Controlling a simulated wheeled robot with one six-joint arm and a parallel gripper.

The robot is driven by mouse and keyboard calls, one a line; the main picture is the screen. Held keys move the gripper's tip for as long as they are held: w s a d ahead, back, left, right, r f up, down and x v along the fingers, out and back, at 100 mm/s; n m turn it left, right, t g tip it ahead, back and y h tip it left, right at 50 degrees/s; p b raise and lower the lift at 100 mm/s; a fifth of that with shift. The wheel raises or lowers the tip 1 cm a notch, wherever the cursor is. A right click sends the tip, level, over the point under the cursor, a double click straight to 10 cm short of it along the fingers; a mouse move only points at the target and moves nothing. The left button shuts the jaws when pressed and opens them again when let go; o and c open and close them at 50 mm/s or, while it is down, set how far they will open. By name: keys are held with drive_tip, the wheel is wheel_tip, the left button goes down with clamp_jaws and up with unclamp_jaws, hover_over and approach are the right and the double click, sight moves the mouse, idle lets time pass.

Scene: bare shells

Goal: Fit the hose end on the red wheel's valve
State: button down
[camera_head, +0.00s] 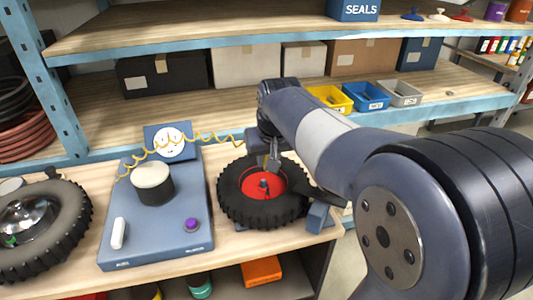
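The red wheel (282,178) lies flat on the bench inside a black knobby tire (232,204). A small grey post, which may be its valve or hub, stands near the middle of the red face (264,185). My gripper points down over the far part of the red wheel. Its fingers are small and partly merged with the arm. The hose end is not clearly visible, and I cannot tell whether the fingers hold it.
Another tire (52,226) with a shiny hub lies at the left. The pump unit carries a white-topped black knob (153,185) and a purple button (191,224). A blue shelf beam (235,125) runs behind the wheel. Yellow, blue and grey bins stand on that shelf.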

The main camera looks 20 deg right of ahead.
drive_tip(key=shift+f+b, duration=1.95)
drive_tip(key=shift+f, duration=0.65)
drive_tip(key=shift+f+b, duration=0.8)
drive_tip(key=shift+f, duration=0.75)
idle(0.4)
drive_tip(key=c, duration=0.6)
unclamp_jaws()
drive_tip(key=shift+c, duration=0.2)
drive_tip(key=shift+r, duration=0.15)
drive_tip(key=shift+o, duration=0.3)
drive_tip(key=shift+r+p, duration=1.35)
drive_tip(key=shift+r, duration=0.05)
drive_tip(key=shift+r, duration=0.1)
drive_tip(key=shift+r+p, duration=2.95)
drive_tip(key=shift+r, duration=0.45)
